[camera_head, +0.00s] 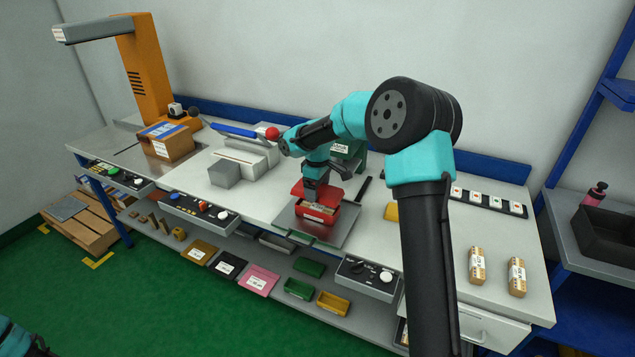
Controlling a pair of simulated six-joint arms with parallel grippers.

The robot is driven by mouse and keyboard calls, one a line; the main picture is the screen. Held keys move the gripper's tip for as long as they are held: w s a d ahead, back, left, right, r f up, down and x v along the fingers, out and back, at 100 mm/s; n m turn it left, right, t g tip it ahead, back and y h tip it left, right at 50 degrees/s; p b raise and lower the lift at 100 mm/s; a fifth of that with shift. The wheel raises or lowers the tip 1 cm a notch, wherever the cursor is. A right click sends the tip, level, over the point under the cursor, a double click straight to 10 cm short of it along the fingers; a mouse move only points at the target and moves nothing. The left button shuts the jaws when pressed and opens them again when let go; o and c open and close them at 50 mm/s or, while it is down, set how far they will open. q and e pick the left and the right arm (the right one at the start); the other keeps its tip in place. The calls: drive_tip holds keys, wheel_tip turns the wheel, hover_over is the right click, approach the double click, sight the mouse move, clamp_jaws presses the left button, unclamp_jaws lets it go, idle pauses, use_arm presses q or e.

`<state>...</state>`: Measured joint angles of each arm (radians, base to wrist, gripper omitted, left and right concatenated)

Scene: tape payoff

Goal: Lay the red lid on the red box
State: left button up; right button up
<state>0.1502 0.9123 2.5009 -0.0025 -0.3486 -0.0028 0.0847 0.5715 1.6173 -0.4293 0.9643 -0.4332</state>
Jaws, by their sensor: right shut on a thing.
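The red box (317,214) sits on a grey metal plate (342,237) at the middle of the bench, with pale contents showing inside it. The red lid (302,189) is at the box's back edge, above its opening, and looks tilted; I cannot tell whether it touches the box. My right gripper (315,187) reaches down from above and is shut on the red lid. The fingers and part of the lid are hard to make out at this size. Only a bit of my left arm shows in the bottom left corner; its gripper is out of view.
A grey block (224,174) and a white stepped fixture (246,155) stand left of the plate. A cardboard box (168,146) lies farther left. Several coloured bins are on the lower shelf.

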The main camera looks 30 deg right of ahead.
sight(318, 207)
drive_tip(key=shift+f, duration=1.7)
drive_tip(key=shift+f, duration=0.9)
idle(0.6)
drive_tip(key=o, duration=0.8)
drive_tip(key=shift+r, duration=0.1)
wheel_tip(318, 207, up, 17)
drive_tip(key=shift+r, duration=0.15)
idle(0.4)
